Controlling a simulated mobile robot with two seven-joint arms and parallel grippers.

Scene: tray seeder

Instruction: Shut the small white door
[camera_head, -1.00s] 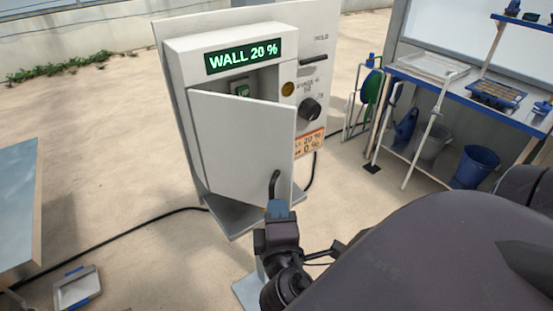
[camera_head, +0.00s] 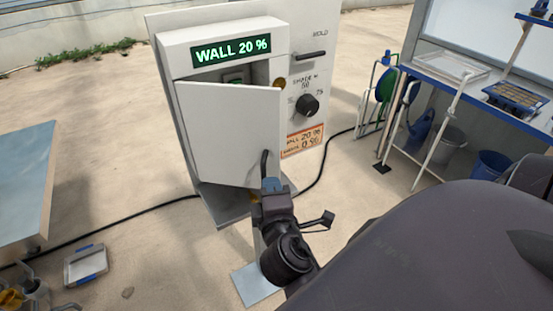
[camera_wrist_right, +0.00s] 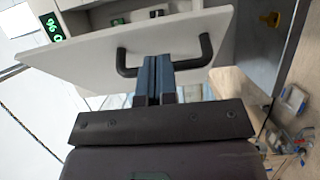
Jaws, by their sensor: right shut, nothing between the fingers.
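The small white door (camera_head: 226,135) is on the front of a white control box (camera_head: 218,34) and stands partly open, hinged at its left. A dark gap shows above it, with a green button (camera_head: 233,79) partly hidden inside. The door's dark handle (camera_head: 264,163) is near its lower right edge. My right gripper (camera_head: 272,186) is shut and empty at the handle; in the right wrist view its blue fingertips (camera_wrist_right: 155,65) lie within the span of the handle (camera_wrist_right: 205,48), close to the door. I cannot tell whether they touch. My left gripper is not in view.
Right of the door are a dark lever (camera_head: 311,55), a knob (camera_head: 307,105) and an orange label (camera_head: 302,141). A blue table (camera_head: 25,180) stands at left, a blue-edged bench (camera_head: 470,90) at right. A black cable (camera_head: 140,208) crosses the floor.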

